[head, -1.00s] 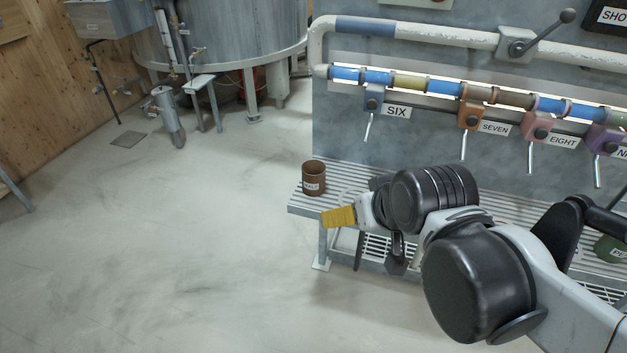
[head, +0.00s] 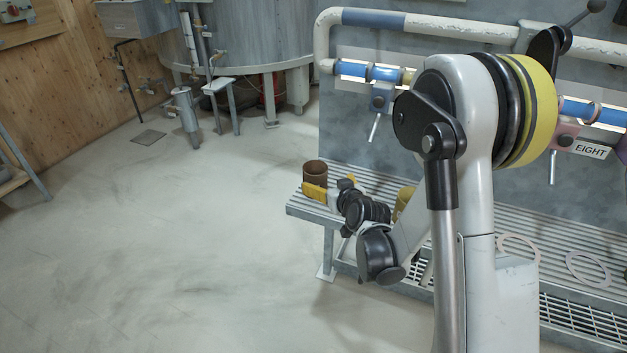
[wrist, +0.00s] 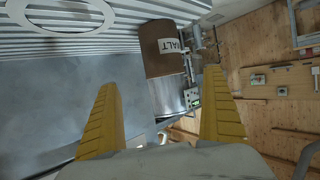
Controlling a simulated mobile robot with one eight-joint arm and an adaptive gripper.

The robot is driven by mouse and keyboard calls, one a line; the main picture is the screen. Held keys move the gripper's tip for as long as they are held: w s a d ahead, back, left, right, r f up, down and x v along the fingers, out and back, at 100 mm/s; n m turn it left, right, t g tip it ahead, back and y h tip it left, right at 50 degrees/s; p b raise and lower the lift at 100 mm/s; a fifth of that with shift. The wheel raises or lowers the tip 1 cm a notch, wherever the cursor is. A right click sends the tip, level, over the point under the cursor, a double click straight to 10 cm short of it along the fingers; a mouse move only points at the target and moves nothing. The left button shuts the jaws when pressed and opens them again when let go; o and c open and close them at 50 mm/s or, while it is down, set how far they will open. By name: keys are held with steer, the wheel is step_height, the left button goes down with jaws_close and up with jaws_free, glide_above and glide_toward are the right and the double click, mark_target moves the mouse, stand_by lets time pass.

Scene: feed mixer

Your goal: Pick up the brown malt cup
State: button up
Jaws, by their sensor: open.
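The brown malt cup (head: 315,172) stands upright near the left end of the slatted metal bench. In the wrist view the cup (wrist: 163,50) lies turned in the picture, with part of its white MALT label showing. My gripper (head: 314,192) is low at the bench end, its yellow fingers just in front of the cup and covering its lower part. In the wrist view the gripper (wrist: 160,82) is open, with the cup ahead of the gap between the fingers and nothing held. I cannot tell whether the fingertips reach past the cup's near side.
The slatted bench (head: 480,233) runs right along the grey wall panel. Flat rings (head: 518,248) lie on it. An olive-yellow object (head: 403,203) stands partly hidden behind my arm. A valve with a lever (head: 380,100) hangs above the bench. The floor to the left is clear.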

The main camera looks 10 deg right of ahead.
mark_target(315, 175)
steer(key=b+x, duration=0.1)
steer(key=x, duration=0.2)
steer(key=b+x, duration=0.1)
steer(key=x, duration=0.3)
steer(key=b+x, duration=0.2)
steer(key=x, duration=0.1)
steer(key=shift+w+a+f, duration=0.2)
steer(key=shift+a+f, duration=0.1)
steer(key=shift+a, duration=0.05)
steer(key=shift+r, duration=0.1)
steer(key=c, duration=1.3)
